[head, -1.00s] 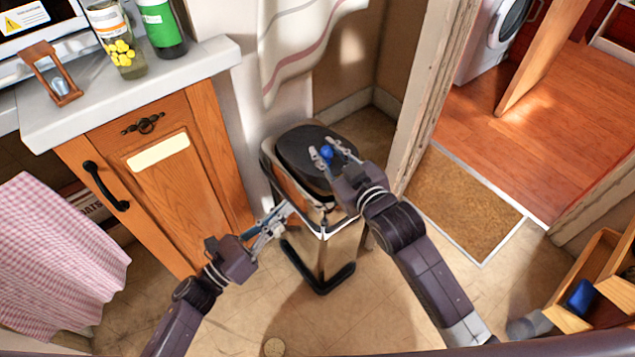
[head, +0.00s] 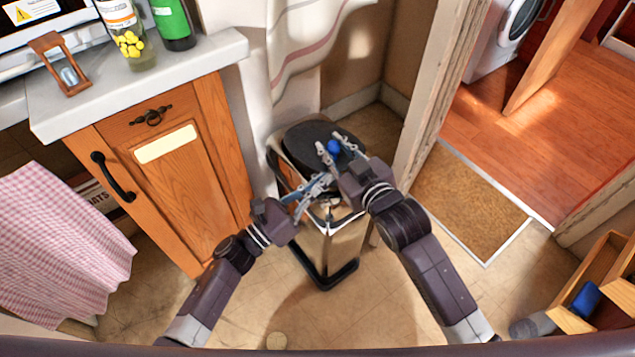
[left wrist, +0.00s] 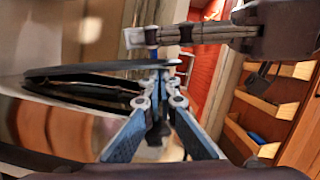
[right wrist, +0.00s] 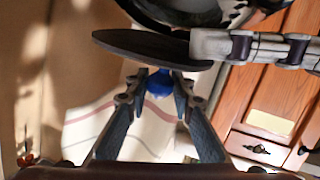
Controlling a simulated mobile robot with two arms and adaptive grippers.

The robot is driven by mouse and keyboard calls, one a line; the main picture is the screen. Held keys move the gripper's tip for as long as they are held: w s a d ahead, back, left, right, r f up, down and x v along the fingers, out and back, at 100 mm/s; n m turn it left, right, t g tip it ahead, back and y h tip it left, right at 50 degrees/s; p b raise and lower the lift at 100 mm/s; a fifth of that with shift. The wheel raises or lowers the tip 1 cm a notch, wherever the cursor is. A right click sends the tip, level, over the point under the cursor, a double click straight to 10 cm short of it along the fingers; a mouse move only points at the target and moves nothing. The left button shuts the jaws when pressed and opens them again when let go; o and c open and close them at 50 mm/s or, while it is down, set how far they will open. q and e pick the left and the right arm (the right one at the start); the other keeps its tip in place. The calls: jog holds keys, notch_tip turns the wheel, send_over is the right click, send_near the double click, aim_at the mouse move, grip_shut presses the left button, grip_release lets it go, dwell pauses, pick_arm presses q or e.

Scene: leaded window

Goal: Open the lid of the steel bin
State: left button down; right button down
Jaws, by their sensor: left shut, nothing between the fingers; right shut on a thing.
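The steel bin (head: 338,240) stands on the floor with a dark oval lid (head: 305,138) at its top. My right gripper (head: 336,150) is shut on a blue knob (right wrist: 158,83) at the lid. My left gripper (head: 328,182) is shut and empty at the lid's front edge, close beside my right gripper. In the left wrist view the lid (left wrist: 95,69) shows nearly edge-on, with a gap above a dark rim.
A wooden cabinet (head: 165,185) with a pale worktop (head: 215,47) stands left of the bin. A curtain (head: 300,45) and wall are behind it. A door frame (head: 432,90) and brown mat (head: 470,200) are at right. Open floor lies in front.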

pick_arm(q)
jog(key=shift+r, duration=0.1)
jog(key=shift+w+r, duration=0.15)
jog(key=shift+r, duration=0.5)
pick_arm(e)
jog(key=shift+f, duration=0.1)
jog(key=c, duration=1.7)
grip_release()
jog(key=shift+o, duration=0.2)
